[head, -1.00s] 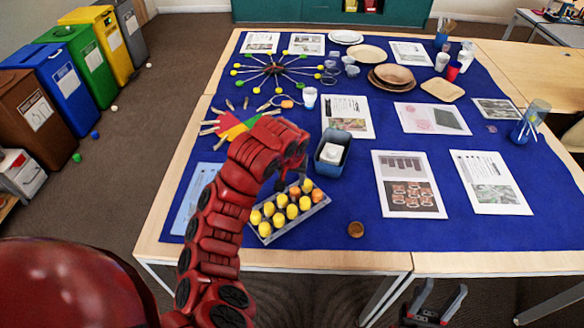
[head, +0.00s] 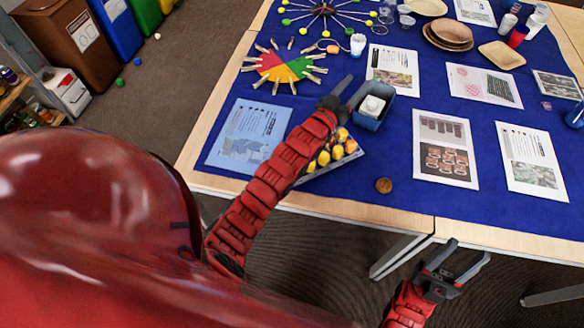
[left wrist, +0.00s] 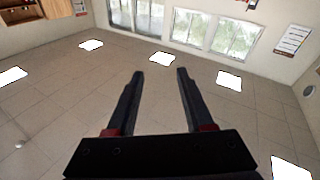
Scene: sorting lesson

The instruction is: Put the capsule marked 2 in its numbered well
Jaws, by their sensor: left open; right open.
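A grey tray (head: 318,174) holds yellow and orange capsules (head: 337,151) near the table's front edge. My left arm hides its left part. I cannot read any numbers, so I cannot tell the capsule marked 2 or its well. My left gripper (head: 354,84) is open and appears empty, in front of the blue box in the head view. In the left wrist view its open fingers (left wrist: 159,72) have only ceiling and windows behind them. My right gripper (head: 462,256) is open and empty, low in front of the table's front edge.
A blue box (head: 368,123) with a white item stands beyond the tray. A small brown round piece (head: 384,185) lies right of the tray. A coloured wheel with clothespins (head: 283,68), printed sheets (head: 446,150) and plates (head: 448,36) lie on the blue cloth.

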